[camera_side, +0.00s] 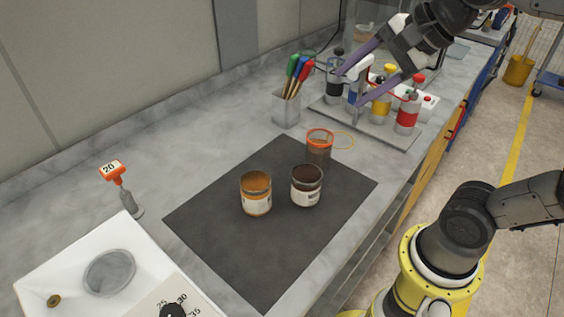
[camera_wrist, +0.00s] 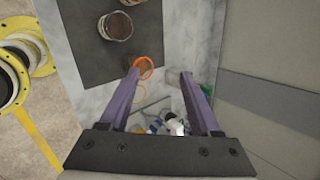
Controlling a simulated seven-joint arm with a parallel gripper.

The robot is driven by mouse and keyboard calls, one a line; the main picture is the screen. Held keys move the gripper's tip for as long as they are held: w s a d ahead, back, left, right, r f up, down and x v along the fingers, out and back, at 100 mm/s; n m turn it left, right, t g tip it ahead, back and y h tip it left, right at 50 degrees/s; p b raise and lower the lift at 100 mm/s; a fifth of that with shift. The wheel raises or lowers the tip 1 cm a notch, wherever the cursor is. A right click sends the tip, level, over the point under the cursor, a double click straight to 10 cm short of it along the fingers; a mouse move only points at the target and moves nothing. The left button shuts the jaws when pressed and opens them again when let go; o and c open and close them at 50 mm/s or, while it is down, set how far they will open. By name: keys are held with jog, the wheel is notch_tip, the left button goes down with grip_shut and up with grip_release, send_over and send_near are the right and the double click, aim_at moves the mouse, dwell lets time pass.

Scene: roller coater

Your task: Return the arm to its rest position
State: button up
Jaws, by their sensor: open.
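My gripper (camera_side: 362,84) is open and empty, raised above the bench at the upper right of the side view. Its two purple fingers (camera_wrist: 163,94) also show in the wrist view, spread wide with nothing between them at their own height. In the side view, the fingers overlap the bottles on the rack behind them.
A dark mat (camera_side: 225,240) on the grey bench holds two open jars (camera_side: 256,193) (camera_side: 306,185) and an orange-rimmed cup (camera_side: 319,147). A rack (camera_side: 360,121) with colored bottles, a brush holder (camera_side: 286,109) and a white tray (camera_side: 70,258) stand around it.

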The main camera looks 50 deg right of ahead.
jog(key=s+d+f+n+g+h, duration=0.1)
jog(key=s+f+n, duration=0.7)
jog(key=n, duration=1.1)
jog(key=shift+s+f+g, duration=0.4)
jog(key=shift+f+g, duration=0.15)
jog(key=shift+g, duration=0.05)
jog(key=shift+d, duration=0.1)
